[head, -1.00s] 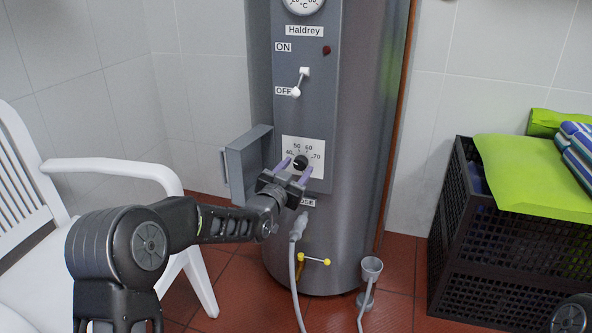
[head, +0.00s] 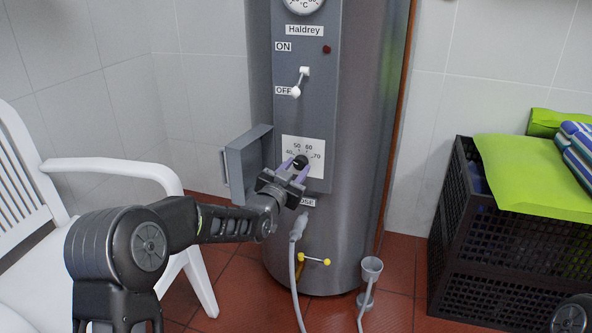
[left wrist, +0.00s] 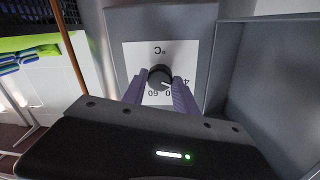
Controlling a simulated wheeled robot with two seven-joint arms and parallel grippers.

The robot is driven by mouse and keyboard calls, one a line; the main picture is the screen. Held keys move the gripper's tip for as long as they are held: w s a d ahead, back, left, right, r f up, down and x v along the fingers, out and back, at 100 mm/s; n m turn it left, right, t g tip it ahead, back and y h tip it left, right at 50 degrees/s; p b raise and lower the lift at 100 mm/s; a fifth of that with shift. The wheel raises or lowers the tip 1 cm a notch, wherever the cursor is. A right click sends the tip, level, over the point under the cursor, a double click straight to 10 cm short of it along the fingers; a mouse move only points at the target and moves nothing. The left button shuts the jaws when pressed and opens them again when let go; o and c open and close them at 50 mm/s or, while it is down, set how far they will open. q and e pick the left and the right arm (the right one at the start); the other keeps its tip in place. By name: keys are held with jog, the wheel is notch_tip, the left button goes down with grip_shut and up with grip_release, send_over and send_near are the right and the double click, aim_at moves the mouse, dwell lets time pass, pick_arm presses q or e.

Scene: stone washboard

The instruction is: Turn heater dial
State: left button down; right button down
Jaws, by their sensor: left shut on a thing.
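The heater dial is a round black knob (head: 300,162) on a white scale plate (head: 290,143) low on the grey front panel of the heater (head: 345,190). In the left wrist view the knob (left wrist: 160,77) sits between the two purple fingers. My left gripper (head: 298,168) is shut on the knob, with a finger on either side of it. A pale mark shows on the knob's lower right in the wrist view. The fingers hide part of the scale. Of my right arm, only a dark part (head: 572,314) shows at the bottom right; its gripper is out of view.
A small cover (head: 248,163) stands open left of the dial. Above are a white switch lever (head: 300,82) and a gauge (head: 303,5). A hose (head: 296,265) hangs below. A white chair (head: 110,170) stands left, a black crate (head: 455,220) right.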

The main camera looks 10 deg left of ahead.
pick_arm(q)
jog(key=shift+f, duration=0.1)
jog(key=m+b, duration=0.2)
jog(key=m, duration=0.1)
jog(key=shift+m, duration=0.4)
jog(key=shift+m+g+b, duration=0.3)
jog(key=shift+m+b, duration=0.4)
jog(key=shift+m, duration=1.4)
jog(key=c, duration=1)
grip_release()
jog(key=shift+r, duration=0.2)
jog(key=shift+o, duration=0.2)
